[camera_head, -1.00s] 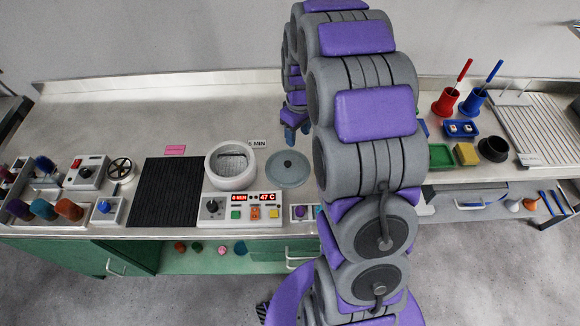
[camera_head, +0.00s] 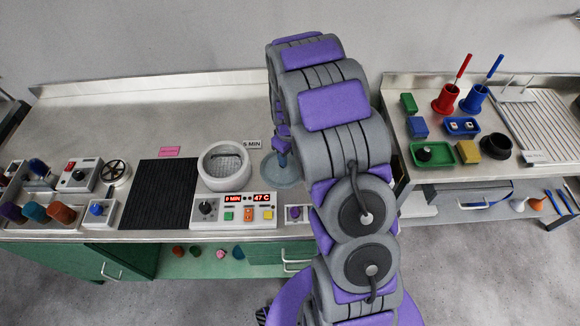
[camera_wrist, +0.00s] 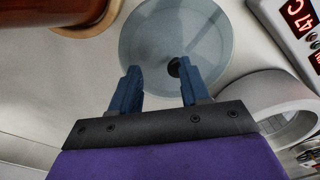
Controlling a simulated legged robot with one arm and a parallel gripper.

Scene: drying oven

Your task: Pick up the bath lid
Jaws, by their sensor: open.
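The bath lid is a round, translucent grey-blue disc with a dark knob, lying flat on the steel bench right of the white bath. In the head view the lid (camera_head: 283,177) is partly hidden behind my gripper (camera_head: 282,150), which is above it. In the wrist view the lid (camera_wrist: 162,32) lies beyond the fingers of my gripper (camera_wrist: 157,82). The fingers are apart and empty. The dark knob (camera_wrist: 174,67) shows between them, closer to the right finger. The white bath (camera_head: 223,166) stands open, with a grid inside.
The control panel (camera_head: 235,210) with a lit display sits in front of the bath. A black mat (camera_head: 160,200) lies to its left. In the wrist view a reddish-brown cylinder (camera_wrist: 50,10) stands at the upper left. The bench behind the bath is clear.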

